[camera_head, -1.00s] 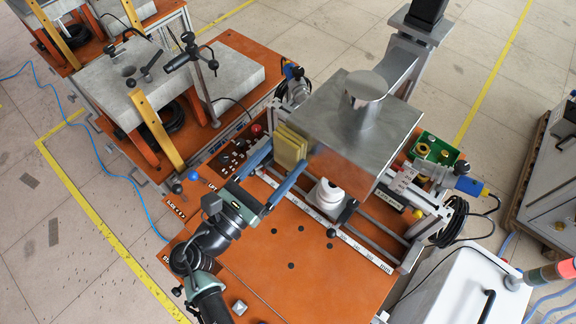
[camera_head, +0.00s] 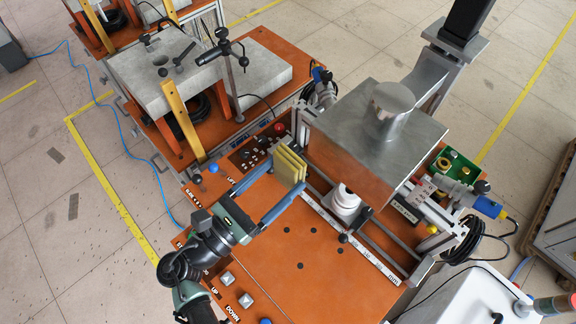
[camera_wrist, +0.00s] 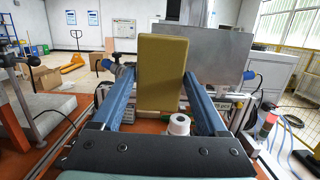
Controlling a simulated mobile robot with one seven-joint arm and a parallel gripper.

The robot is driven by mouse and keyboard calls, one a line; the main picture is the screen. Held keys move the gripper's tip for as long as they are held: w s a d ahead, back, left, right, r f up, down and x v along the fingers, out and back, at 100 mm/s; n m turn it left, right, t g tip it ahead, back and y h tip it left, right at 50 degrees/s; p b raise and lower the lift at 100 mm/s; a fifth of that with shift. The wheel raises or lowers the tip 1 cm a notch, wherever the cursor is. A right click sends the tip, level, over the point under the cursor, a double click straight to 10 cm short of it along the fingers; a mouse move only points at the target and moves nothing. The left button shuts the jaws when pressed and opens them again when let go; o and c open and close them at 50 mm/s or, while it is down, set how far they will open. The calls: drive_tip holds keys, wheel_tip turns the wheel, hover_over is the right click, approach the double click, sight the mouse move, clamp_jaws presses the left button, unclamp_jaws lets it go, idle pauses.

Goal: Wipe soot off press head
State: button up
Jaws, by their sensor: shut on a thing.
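The press head (camera_head: 375,140) is a shiny grey metal block with a round post on top, over the orange bench. It also shows behind the pad in the wrist view (camera_wrist: 222,58). Brownish tones show on its near face; I cannot tell soot from reflection. In the wrist view, my gripper (camera_wrist: 160,78) grips the pad (camera_wrist: 162,66) by both sides. The pad is just left of the press head; contact is unclear.
A white cylinder (camera_head: 345,198) stands below the press head, near the rails and ruler strip (camera_head: 350,236). A control panel (camera_head: 250,152) with a red button lies behind my gripper. A concrete block (camera_head: 165,75) stands at the back left. The front bench top is clear.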

drive_tip(key=shift+s+a, duration=0.2)
drive_tip(key=shift+r+p+v, duration=0.1)
drive_tip(key=shift+p+v, duration=0.15)
drive_tip(key=shift+v, duration=0.5)
drive_tip(key=shift+r+p+v, duration=0.15)
drive_tip(key=shift+p+v, duration=0.05)
drive_tip(key=shift+v, duration=0.5)
drive_tip(key=shift+f+p+x, duration=0.1)
drive_tip(key=shift+f+x, duration=0.05)
drive_tip(key=shift+x, duration=0.95)
drive_tip(key=shift+f+p+x, duration=0.1)
drive_tip(key=shift+f+x, duration=0.1)
drive_tip(key=shift+x, duration=0.9)
drive_tip(key=shift+f+p+x, duration=0.1)
drive_tip(key=shift+f+x, duration=0.05)
drive_tip(key=shift+x, duration=0.95)
drive_tip(key=shift+x, duration=1.15)
drive_tip(key=shift+f, duration=0.2)
